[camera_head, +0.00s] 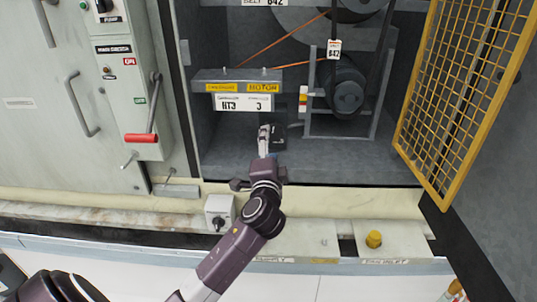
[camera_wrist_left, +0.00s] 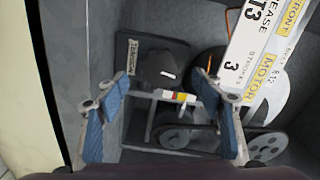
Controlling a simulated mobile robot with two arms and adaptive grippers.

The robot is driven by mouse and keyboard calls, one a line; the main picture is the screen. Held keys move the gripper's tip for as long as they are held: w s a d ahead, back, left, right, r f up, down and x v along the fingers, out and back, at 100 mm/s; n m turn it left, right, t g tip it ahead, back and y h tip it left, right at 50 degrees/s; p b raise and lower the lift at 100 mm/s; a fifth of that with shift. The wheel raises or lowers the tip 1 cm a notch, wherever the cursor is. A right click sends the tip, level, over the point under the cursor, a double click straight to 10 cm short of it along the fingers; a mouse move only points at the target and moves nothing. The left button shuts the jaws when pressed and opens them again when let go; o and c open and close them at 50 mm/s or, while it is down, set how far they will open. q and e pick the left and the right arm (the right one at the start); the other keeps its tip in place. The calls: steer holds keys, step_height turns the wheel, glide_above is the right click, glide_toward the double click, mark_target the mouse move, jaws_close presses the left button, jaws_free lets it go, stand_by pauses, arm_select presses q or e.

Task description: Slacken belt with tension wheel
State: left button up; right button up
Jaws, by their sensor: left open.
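The tension wheel (camera_wrist_left: 158,68) is a dark knob with a white mark, on a dark base with a TENSION label (camera_wrist_left: 132,57), in the left wrist view. In the head view its dark base (camera_head: 279,140) is partly hidden behind my left gripper (camera_head: 265,138). My left gripper also shows in the left wrist view (camera_wrist_left: 159,86), its blue-padded fingers open and apart, with the knob beyond the gap between them. A dark belt (camera_head: 378,55) runs from the upper pulley towards the motor (camera_head: 345,88). My right gripper is not in view.
The yellow mesh door (camera_head: 465,90) stands open at the right. A grey box with MOTOR and HT3 labels (camera_head: 243,102) overhangs the wheel area. Orange lines run up from it. A red-handled lever (camera_head: 141,138), a small knob box (camera_head: 219,213) and a yellow button (camera_head: 374,239) are outside the bay.

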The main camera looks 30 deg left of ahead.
arm_select(q)
steer(key=shift+v, duration=2.25)
